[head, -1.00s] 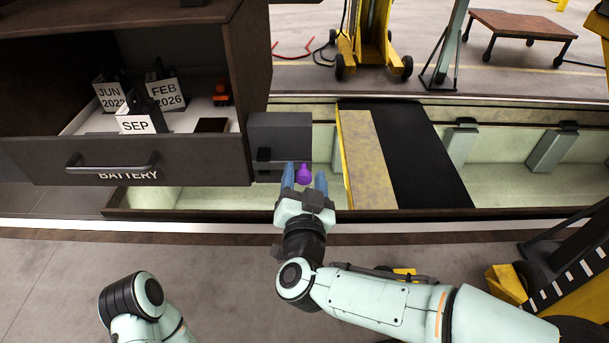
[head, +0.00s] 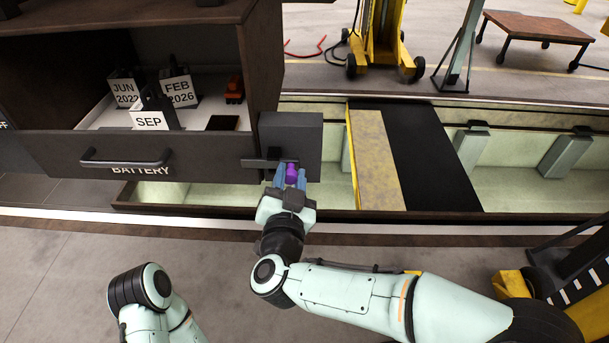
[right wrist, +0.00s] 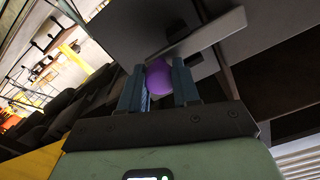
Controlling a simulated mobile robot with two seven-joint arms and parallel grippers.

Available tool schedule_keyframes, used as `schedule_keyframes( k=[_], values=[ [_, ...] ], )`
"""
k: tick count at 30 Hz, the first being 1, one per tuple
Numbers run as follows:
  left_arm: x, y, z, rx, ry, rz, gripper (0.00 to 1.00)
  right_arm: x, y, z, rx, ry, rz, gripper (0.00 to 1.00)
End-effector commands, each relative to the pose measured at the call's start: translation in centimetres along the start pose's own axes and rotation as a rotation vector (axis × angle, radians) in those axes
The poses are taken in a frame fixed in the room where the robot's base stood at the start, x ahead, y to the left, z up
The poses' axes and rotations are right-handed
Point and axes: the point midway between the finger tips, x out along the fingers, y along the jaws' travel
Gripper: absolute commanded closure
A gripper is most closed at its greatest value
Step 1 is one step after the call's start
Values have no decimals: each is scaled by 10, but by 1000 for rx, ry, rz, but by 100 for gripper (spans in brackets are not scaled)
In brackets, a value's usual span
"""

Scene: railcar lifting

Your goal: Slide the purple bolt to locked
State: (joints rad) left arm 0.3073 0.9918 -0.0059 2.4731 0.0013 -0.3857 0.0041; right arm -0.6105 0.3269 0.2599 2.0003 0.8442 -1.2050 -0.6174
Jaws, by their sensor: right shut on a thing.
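The purple bolt (head: 292,173) has a rounded knob and sits at the front of a dark grey box beside the battery drawer. My right gripper (head: 286,178) is shut on the knob. In the right wrist view the purple knob (right wrist: 167,80) lies between the two blue-grey fingers of my right gripper (right wrist: 160,88). A dark flat bar (head: 268,162) runs left from the bolt across the seam to the drawer front (head: 200,150). My left arm shows at the bottom left, but its gripper is out of view.
The open battery drawer holds white cards marked JUN 2022, FEB 2026 and SEP (head: 150,120). A pit with pale walls lies to the right, crossed by a black mat (head: 430,160) and a yellow-edged plank (head: 376,160). Yellow equipment (head: 510,283) stands at the lower right.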

Motion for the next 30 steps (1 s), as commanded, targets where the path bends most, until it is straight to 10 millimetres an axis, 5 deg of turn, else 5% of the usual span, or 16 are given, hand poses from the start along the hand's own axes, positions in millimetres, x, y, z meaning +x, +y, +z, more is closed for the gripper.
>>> schedule_keyframes(
  k=[7,8,10,22,30],
  values=[
    [0,0,0,0,0,0,100,-2,-5,-2,4,3,-13,100],
    [0,0,0,0,0,0,100,-2,-6,-2,4,4,-14,59],
    [0,0,0,0,0,0,100,-2,-5,-2,4,4,-13,43],
    [2,-1,0,0,-1,0,100,-10,-4,-1,3,2,-11,43],
    [12,-5,2,-1,-5,-2,100,-65,-4,0,4,2,-14,43]
  ],
)
